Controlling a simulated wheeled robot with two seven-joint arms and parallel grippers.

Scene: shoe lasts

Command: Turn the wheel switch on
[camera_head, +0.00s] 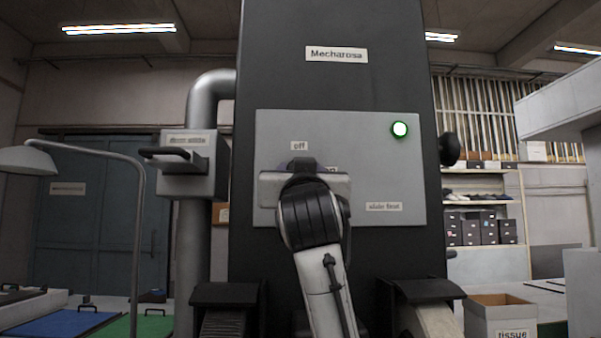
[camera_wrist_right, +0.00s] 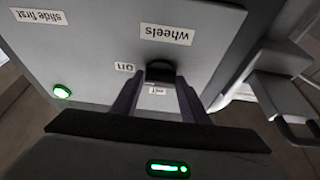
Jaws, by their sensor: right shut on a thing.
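An "off" label (camera_head: 299,146) shows above my right gripper (camera_head: 303,170) in the head view. An "on" label (camera_wrist_right: 124,67) lies beside the knob. In the head view my gripper and arm hide the knob; which label it points to cannot be told. My left gripper is not in view.
A lit green lamp (camera_head: 400,129) sits at the panel's upper right, with a "slide first" label (camera_head: 384,207) below. A grey box with a dark handle (camera_head: 176,155) stands left of the dark machine column (camera_head: 335,85). A tissue box (camera_head: 500,318) is at lower right.

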